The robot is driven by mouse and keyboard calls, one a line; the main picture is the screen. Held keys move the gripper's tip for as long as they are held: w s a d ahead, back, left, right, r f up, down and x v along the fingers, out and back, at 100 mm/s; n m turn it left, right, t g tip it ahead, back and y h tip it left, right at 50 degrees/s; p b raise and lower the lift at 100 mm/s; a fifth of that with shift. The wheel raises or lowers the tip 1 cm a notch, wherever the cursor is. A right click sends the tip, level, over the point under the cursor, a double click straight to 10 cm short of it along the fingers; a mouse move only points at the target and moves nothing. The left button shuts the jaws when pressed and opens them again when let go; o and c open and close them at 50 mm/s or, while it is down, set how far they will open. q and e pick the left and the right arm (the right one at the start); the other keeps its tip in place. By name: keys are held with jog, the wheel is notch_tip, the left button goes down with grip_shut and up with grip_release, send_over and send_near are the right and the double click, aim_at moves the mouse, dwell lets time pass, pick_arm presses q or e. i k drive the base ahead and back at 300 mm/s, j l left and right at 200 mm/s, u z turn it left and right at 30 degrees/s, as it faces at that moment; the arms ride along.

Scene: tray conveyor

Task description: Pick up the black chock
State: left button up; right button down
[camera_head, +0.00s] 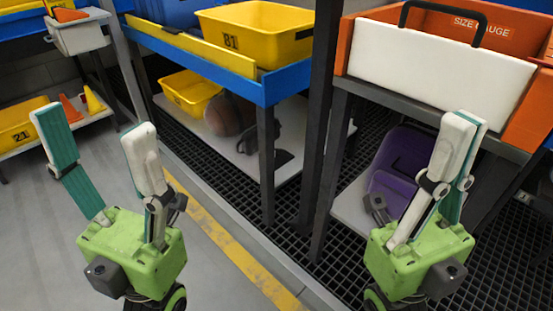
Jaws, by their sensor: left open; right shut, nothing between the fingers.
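A black object (283,157) lies low on the grey lower shelf under the blue-edged conveyor, beside a dark grey item; it may be the black chock, but its shape is too small and dark to be sure. My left gripper (92,118) is open and empty at the left, fingers spread and pointing up, over the grey floor. My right gripper (464,118) is shut with nothing in it, its fingers pointing up in front of the orange and white bin at the right. Both grippers are apart from the black object.
Dark posts (319,130) flank the racks. A purple item (400,168) lies on the right lower shelf. The floor by the yellow line (235,250) is clear.

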aim_at(282, 157)
jog(key=z, duration=0.6)
jog(key=j+z, duration=0.8)
jog(key=k+j+z, duration=0.2)
jog(key=j+z, duration=0.25)
jog(key=k+j, duration=0.1)
jog(key=j, duration=0.2)
jog(key=k+j, duration=0.1)
jog(key=j, duration=0.2)
jog(key=k+j, duration=0.1)
jog(key=j, duration=0.15)
